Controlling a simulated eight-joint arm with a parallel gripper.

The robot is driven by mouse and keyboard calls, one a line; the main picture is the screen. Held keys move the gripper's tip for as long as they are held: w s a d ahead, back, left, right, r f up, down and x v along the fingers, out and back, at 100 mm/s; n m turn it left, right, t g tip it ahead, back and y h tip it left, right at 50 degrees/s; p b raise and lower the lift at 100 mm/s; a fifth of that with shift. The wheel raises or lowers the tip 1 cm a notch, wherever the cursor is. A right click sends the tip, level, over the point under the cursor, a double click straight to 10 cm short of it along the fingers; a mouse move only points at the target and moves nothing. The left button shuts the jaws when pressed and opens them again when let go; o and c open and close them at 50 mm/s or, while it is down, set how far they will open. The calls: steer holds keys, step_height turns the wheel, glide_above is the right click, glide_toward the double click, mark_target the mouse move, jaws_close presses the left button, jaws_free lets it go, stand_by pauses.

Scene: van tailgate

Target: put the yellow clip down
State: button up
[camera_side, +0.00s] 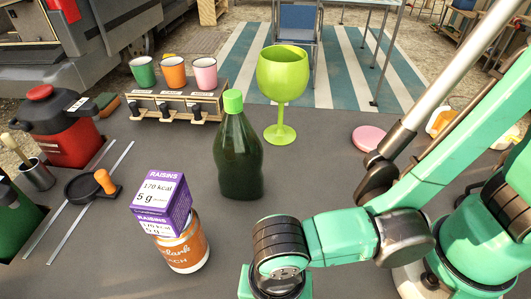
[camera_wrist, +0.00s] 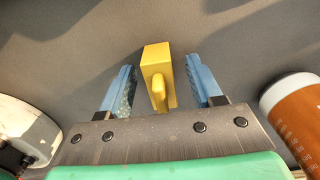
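The yellow clip (camera_wrist: 158,72) shows in the wrist view, a block with a rounded tab, between the two blue fingers of my gripper (camera_wrist: 160,64). The fingers are apart, with a gap of grey surface on each side of the clip, so neither finger appears to grip it. The clip seems to be at the grey tabletop (camera_wrist: 240,40); its underside is hidden. In the side view the clip and my fingertips are out of sight, below the bottom edge.
An orange-brown jar (camera_side: 182,250) with a purple raisins box (camera_side: 162,200) on top stands left of my wrist; the jar also shows in the wrist view (camera_wrist: 298,115). A green bottle (camera_side: 238,155) and a lime goblet (camera_side: 283,78) stand behind. Grey surface beyond the clip is clear.

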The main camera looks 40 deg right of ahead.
step_height(320, 180, up, 12)
steer(key=w+d+n+t, duration=0.3)
steer(key=w+d, duration=0.3)
steer(key=d, duration=0.5)
steer(key=w+d+r+n+t, duration=0.1)
steer(key=w+d+n+t, duration=0.3)
steer(key=d, duration=0.7)
steer(key=shift+w+n, duration=1)
steer(key=shift+w, duration=0.25)
